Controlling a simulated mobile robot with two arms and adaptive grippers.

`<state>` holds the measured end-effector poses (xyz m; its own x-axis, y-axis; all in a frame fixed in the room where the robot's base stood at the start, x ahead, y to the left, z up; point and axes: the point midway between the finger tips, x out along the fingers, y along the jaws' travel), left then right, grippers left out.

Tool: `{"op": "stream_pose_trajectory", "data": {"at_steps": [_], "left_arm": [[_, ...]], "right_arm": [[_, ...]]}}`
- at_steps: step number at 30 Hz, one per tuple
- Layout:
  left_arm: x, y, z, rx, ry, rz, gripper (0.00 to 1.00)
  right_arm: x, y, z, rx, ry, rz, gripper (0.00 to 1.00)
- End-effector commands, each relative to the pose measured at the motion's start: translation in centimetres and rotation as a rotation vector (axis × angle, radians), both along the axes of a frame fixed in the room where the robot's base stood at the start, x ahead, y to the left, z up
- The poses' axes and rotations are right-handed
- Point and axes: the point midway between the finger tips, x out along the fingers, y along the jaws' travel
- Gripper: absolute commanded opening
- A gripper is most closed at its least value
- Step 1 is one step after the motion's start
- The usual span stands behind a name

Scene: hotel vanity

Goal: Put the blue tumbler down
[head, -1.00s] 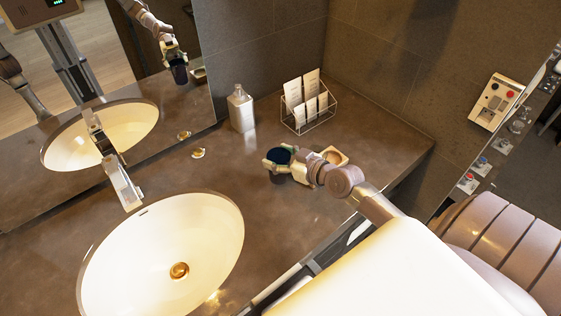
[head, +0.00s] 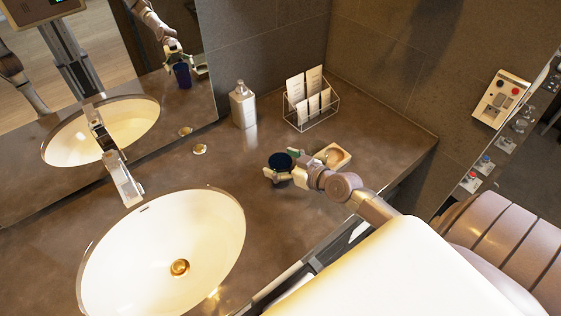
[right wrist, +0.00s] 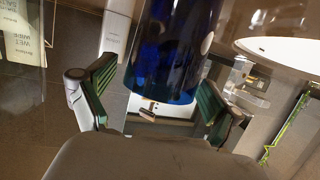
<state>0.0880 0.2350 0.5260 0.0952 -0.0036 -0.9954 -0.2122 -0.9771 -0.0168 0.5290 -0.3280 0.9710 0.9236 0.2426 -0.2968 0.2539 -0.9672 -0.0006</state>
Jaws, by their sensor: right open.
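The dark blue tumbler (head: 281,160) is upright over the counter (head: 235,170), to the left of a small light wooden dish. My right gripper (head: 284,172) is open, with its fingers spread on either side of the tumbler. In the right wrist view the glossy blue tumbler (right wrist: 170,45) rises between the two green-padded fingers (right wrist: 152,100), and gaps show beside it. The tumbler's base is hidden in the head view; the mirror shows it upright at counter level. My left gripper is not in direct view.
The wooden dish (head: 335,156) is close beside my right gripper. A soap bottle (head: 243,106) and a wire rack of cards (head: 311,100) stand behind. The sink (head: 165,250) and faucet (head: 122,180) are at left. Counter between sink and tumbler is clear.

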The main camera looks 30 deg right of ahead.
Motion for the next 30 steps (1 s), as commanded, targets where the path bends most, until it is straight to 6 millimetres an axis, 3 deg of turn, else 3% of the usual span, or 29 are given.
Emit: {"op": "stream_pose_trajectory", "data": {"at_steps": [7, 21, 30], "left_arm": [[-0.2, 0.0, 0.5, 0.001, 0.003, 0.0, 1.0], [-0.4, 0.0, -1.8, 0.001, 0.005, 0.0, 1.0], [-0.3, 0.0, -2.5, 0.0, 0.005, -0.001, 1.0]], "right_arm": [[-0.1, 0.0, 0.5, 0.001, 0.0, 0.0, 0.91], [-8.1, -2.1, 2.5, -0.003, 0.003, 0.004, 0.91], [-10.8, -2.8, 3.6, 0.0, 0.0, 0.002, 0.91]]}}
